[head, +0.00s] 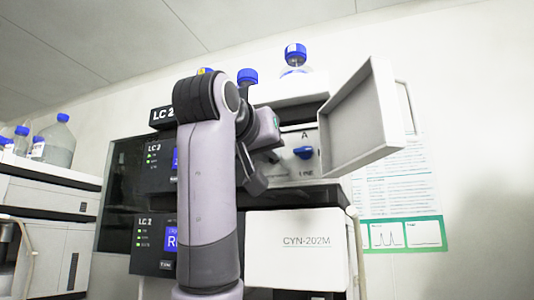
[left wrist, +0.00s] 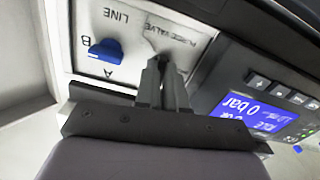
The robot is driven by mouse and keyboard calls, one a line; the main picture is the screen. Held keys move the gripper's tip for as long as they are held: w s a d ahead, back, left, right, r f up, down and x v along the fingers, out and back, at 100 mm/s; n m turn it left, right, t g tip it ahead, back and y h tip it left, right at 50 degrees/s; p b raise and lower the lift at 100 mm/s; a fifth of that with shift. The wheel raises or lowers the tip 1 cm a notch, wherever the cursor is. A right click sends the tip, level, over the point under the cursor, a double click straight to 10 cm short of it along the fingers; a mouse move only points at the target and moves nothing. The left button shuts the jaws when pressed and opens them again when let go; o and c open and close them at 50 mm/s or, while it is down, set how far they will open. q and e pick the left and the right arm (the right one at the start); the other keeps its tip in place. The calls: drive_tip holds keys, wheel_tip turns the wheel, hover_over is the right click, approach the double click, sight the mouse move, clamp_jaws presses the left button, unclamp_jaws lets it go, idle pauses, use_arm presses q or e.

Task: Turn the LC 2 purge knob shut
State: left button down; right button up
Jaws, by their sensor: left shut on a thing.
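The LC 2 stack stands in the middle of the head view, with a white panel (head: 298,170) partly behind my arm. My left gripper (left wrist: 163,65) reaches to this panel, under the printed words PURGE VALVE. Its two fingers are close together, shut on the purge knob, which they almost wholly hide. I cannot read the knob's angle. A blue selector knob (left wrist: 105,52) sits beside it, between the marks A, B and LINE, apart from the fingers; it also shows in the head view (head: 303,152). My right gripper is not in view.
An open white door (head: 362,125) sticks out right of the panel. A lit display reading 0 bar (left wrist: 250,112) is near the gripper. Blue-capped bottles (head: 295,62) stand on top. A white box marked CYN-202M (head: 305,270) is below. More bottles (head: 55,143) stand far left.

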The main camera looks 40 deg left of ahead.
use_arm(q)
drive_tip(key=shift+m, duration=0.9)
drive_tip(key=c, duration=1.2)
unclamp_jaws()
drive_tip(key=b+v, duration=0.2)
drive_tip(key=v, duration=0.5)
drive_tip(key=shift+s, duration=0.1)
